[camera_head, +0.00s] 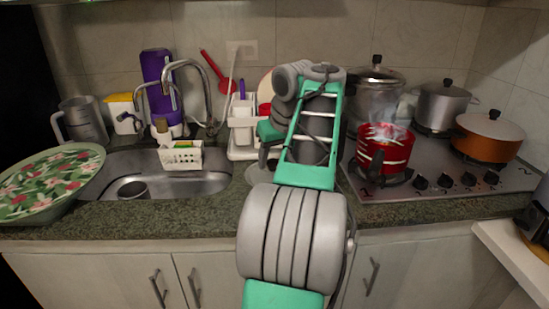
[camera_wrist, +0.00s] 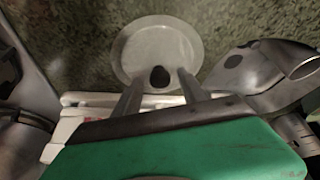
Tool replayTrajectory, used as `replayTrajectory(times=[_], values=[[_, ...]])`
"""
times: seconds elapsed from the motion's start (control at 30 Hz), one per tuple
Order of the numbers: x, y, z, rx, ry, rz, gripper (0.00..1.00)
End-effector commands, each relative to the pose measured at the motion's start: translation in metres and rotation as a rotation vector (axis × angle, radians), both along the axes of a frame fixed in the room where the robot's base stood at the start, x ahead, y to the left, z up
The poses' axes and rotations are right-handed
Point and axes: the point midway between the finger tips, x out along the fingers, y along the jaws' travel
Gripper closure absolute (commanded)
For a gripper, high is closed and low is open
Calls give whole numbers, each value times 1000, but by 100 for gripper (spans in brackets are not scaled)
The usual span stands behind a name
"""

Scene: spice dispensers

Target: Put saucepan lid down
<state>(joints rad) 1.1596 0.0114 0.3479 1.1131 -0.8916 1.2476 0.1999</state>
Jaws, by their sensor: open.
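The saucepan lid (camera_wrist: 158,42) is a round, pale grey disc with a dark knob (camera_wrist: 159,77). In the wrist view it lies flat on the green speckled counter. In the head view a pale sliver of it (camera_head: 256,176) shows on the counter left of my arm, mostly hidden. My gripper (camera_wrist: 160,85) is open, its two fingers on either side of the knob and apart from it in the picture. Whether a finger touches the lid I cannot tell. In the head view my arm hides most of the gripper. A red saucepan (camera_head: 384,150) stands uncovered and steaming on the stove.
The stove (camera_head: 440,187) with several pots is to the right. The sink (camera_head: 200,183) and a white dish rack (camera_head: 240,135) are to the left. A large floral tray (camera_head: 48,180) covers the counter's left end. Bare counter (camera_head: 180,217) runs along the front.

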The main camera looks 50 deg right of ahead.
Motion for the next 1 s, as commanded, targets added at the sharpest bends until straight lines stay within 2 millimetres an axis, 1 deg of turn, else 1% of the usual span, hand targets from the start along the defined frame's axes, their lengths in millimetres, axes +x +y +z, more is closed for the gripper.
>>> replayTrajectory(times=[0.07,0.17,0.4,0.53,0.6,0.7,1.0], values=[[0,0,4,0,-1,0,51],[-4,2,20,-1,0,0,51],[-25,11,81,-1,0,-3,51],[-35,16,105,0,0,-2,51],[-38,18,112,0,0,-1,51],[-41,20,115,1,1,-1,51],[-41,21,114,0,0,1,51]])
